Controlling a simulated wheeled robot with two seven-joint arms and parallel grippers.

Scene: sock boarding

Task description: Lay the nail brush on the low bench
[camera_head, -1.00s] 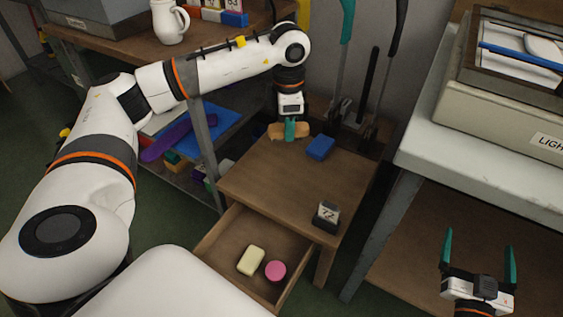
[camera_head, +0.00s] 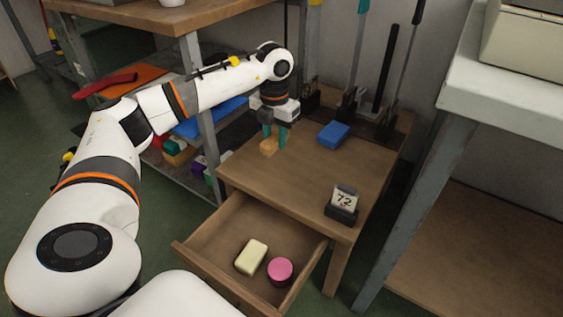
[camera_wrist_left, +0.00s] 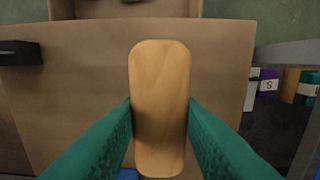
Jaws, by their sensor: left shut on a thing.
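The nail brush (camera_head: 269,146) is a light wooden block with rounded ends. My left gripper (camera_head: 274,140) is shut on it, one teal finger on each side. In the left wrist view the brush (camera_wrist_left: 160,108) shows its smooth wooden back, and any bristles are hidden underneath. It is over the left part of the low bench (camera_head: 312,183), a small brown wooden bench with an open drawer. I cannot tell whether the brush touches the top. My right gripper is out of view.
A blue block (camera_head: 333,135) lies at the back of the bench and a "72" card holder (camera_head: 342,204) stands at its front right corner. The open drawer (camera_head: 215,238) holds a cream soap (camera_head: 251,257) and a pink round thing (camera_head: 280,270). The middle of the top is clear.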

